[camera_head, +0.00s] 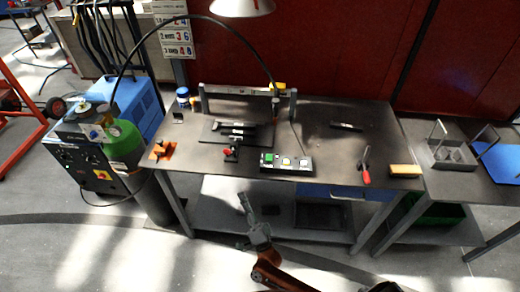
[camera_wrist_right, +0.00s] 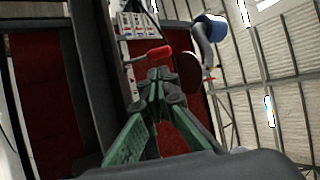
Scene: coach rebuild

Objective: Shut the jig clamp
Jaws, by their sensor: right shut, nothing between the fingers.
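The jig (camera_head: 252,138) is a dark plate with metal pieces on it, left of the middle of the bench. The jig clamp (camera_head: 231,153) stands at its front edge with a red handle; its exact angle is too small to tell. My right gripper (camera_head: 244,201) is in front of the bench edge, apart from the clamp in the head view. In the right wrist view its green-padded fingers (camera_wrist_right: 158,78) are shut and empty. A red handle (camera_wrist_right: 152,53), probably the clamp's, shows just beyond the fingertips; contact cannot be told. My left gripper is not in view.
A button box (camera_head: 286,163) sits right of the clamp. An orange block (camera_head: 162,150) is at the bench's left corner. A red-handled tool (camera_head: 366,177) and a yellow-brown block (camera_head: 405,171) lie to the right. The bench's right middle is mostly clear.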

